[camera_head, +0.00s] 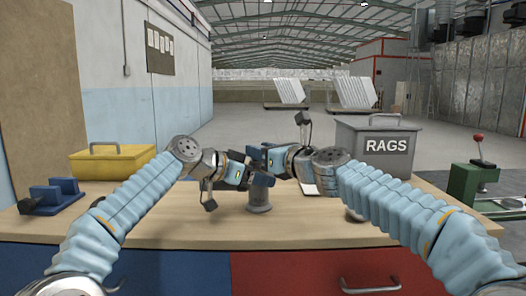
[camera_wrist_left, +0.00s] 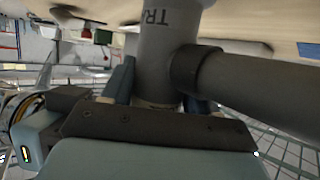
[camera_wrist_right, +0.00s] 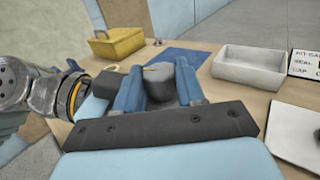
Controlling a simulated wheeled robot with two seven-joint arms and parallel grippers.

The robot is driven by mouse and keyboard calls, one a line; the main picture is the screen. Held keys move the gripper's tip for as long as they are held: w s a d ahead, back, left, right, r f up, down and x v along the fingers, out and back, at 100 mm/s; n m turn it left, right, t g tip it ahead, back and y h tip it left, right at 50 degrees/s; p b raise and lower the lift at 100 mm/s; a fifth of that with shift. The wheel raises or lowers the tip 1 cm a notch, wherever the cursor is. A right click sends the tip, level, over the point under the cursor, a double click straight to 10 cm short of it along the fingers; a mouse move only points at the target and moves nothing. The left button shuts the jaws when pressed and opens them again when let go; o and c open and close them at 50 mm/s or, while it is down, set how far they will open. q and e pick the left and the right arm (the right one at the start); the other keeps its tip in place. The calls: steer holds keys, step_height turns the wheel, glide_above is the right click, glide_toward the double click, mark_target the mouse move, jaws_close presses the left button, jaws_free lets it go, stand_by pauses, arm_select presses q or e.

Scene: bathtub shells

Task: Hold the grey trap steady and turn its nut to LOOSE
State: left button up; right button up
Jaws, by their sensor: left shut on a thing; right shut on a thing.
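The grey trap (camera_head: 259,197) stands upright on the bench in the middle of the head view, its upper part hidden by my grippers. In the left wrist view its body (camera_wrist_left: 168,40) carries dark letters starting "TRA", and a side pipe with a dark collar runs off to the right. My left gripper (camera_head: 262,180) is shut on the trap's body, a blue finger on either side. My right gripper (camera_head: 268,157), above it, is shut on the grey round nut (camera_wrist_right: 164,82) at the top. No LOOSE mark is readable.
A yellow toolbox (camera_head: 112,161) and a blue fixture (camera_head: 51,197) stand left on the bench. A grey RAGS box (camera_head: 376,146) stands at right. The right wrist view shows a white tray (camera_wrist_right: 252,70), a blue mat (camera_wrist_right: 181,56) and a lettered card (camera_wrist_right: 304,63).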

steer(key=shift+m+t+h, duration=0.5)
steer(key=shift+h, duration=0.2)
steer(key=o, duration=0.8)
steer(key=shift+s, duration=0.1)
steer(key=v, duration=1.2)
